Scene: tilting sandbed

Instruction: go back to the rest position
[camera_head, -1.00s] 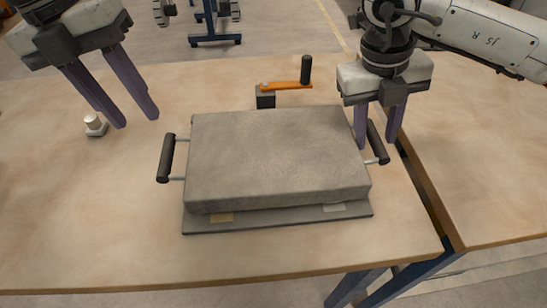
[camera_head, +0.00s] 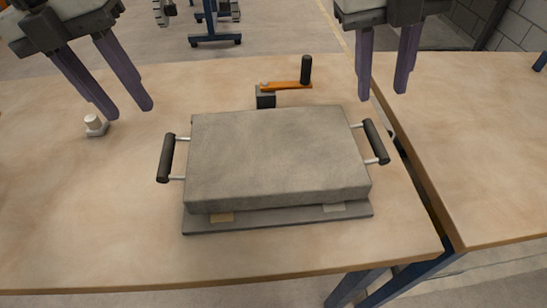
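My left gripper (camera_head: 131,114) is at the upper left, fingers apart and empty, beyond and to the left of the sandbed. My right gripper (camera_head: 381,96) is at the upper right, fingers apart and empty, above the far right side of the table. The grey sandbed (camera_head: 275,155) lies on a flat dark base plate (camera_head: 285,222) in the middle of the table. It has a dark handle on its left (camera_head: 166,158) and one on its right (camera_head: 376,142). Neither gripper touches the handles.
An orange crank (camera_head: 286,85) with an upright black knob stands behind the sandbed. A small white-topped knob (camera_head: 94,122) sits on the wooden table (camera_head: 90,210) near my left gripper. A second table (camera_head: 480,150) stands at the right across a narrow gap. The table's front left is clear.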

